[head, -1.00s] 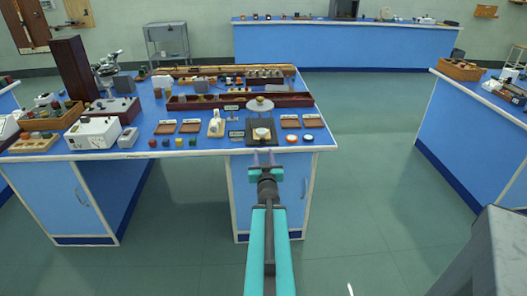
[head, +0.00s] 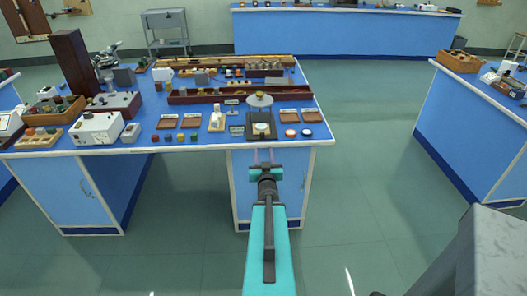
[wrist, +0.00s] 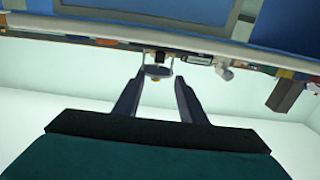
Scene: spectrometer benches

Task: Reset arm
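My arm (head: 267,245) stretches forward from the bottom of the head view toward the front edge of the blue bench (head: 190,146). My gripper (head: 264,155) is in front of that edge, over the cabinet front. In the wrist view my gripper (wrist: 159,78) has its two fingers spread apart with nothing held between them.
A balance-like stand on a dark base (head: 260,125) is near the bench's front edge, close beyond my gripper. A second bench (head: 470,140) is at right. Green floor (head: 370,160) between them is clear.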

